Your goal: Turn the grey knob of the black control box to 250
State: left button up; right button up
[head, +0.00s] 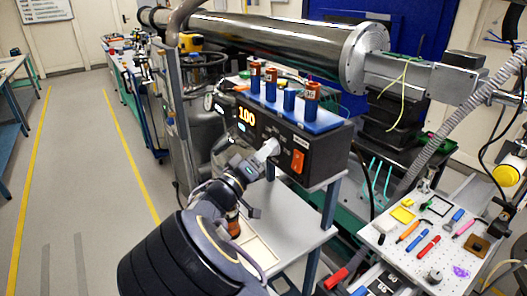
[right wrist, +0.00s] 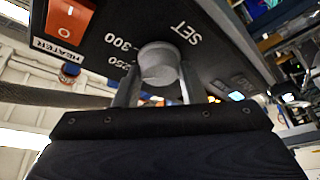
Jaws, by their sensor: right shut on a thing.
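The black control box (head: 328,150) stands on a frame in the middle of the head view, its front facing me. Its orange display (head: 246,117) reads 100. In the right wrist view the round grey knob (right wrist: 158,62) sits on the panel, with the marks 250, 300 and SET around it. My right gripper (head: 262,157) is at the panel, its fingers on either side of the knob and shut on it. The knob's pointer and the rest of its scale cannot be made out. My left gripper is not in view.
A red heater switch (head: 298,161) is on the same panel, right of the knob in the head view. A blue rack (head: 310,123) with several brown and blue vials stands on the box. A pale shelf (head: 295,220) lies below; a perforated tool table (head: 400,248) is at right.

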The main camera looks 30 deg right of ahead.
dwell(0.3)
jog(key=o, duration=1)
jog(key=shift+a, duration=0.1)
jog(key=b+v, duration=0.1)
jog(key=v, duration=0.6)
jog(key=shift+a+b, duration=0.25)
jog(key=shift+b, duration=0.15)
jog(key=shift+s+f, duration=0.15)
